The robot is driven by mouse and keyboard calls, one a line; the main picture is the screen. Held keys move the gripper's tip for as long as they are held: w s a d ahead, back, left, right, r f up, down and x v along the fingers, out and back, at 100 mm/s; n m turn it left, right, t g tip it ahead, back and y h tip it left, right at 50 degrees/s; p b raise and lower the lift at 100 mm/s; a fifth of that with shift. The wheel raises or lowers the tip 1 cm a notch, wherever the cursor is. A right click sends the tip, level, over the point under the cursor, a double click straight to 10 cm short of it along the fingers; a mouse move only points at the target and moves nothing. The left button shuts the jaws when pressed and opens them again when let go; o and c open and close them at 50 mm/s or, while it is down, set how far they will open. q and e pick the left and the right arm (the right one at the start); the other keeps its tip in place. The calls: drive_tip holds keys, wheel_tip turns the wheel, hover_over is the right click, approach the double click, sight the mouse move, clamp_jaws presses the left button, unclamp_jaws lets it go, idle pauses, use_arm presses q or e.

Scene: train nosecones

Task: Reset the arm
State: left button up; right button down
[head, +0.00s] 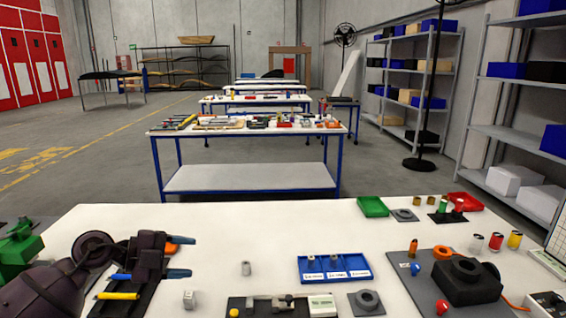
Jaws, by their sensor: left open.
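My left arm comes in from the lower left, low over the white table (225,225). Its gripper (181,257) is open and points right, with its two blue-grey fingers apart and nothing between them. A small grey cylinder (246,268) stands on the table to the right of the fingertips. My right gripper is not in view.
A blue compartment tray (334,278) is mid-table, with a grey ring block (366,301) in front. A black block (467,284) sits at right. Green (373,206) and red (465,201) trays are at the back. The table's back left is clear.

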use_arm(q)
drive_tip(key=s+a+f+n+t+y, duration=0.4)
drive_tip(key=s+f+n+t+y, duration=0.15)
drive_tip(key=f+n, duration=0.5)
drive_tip(key=s+a+f+n+t+y, duration=0.35)
drive_tip(key=s+f+n+y, duration=0.3)
drive_tip(key=f+n, duration=0.35)
drive_tip(key=s+f+n+g, duration=0.1)
drive_tip(key=s+f+n, duration=0.1)
drive_tip(key=s+f, duration=0.2)
drive_tip(key=s+f+n+g+y, duration=0.1)
drive_tip(key=s+f+n, duration=0.1)
drive_tip(key=s+f, duration=0.3)
drive_tip(key=s, duration=0.4)
drive_tip(key=shift+s+d+n+g+y, duration=0.25)
drive_tip(key=shift+s+n+g+y, duration=0.05)
drive_tip(key=shift+s+n, duration=0.1)
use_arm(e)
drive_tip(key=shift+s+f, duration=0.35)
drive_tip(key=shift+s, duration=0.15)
use_arm(q)
drive_tip(key=shift+f, duration=0.1)
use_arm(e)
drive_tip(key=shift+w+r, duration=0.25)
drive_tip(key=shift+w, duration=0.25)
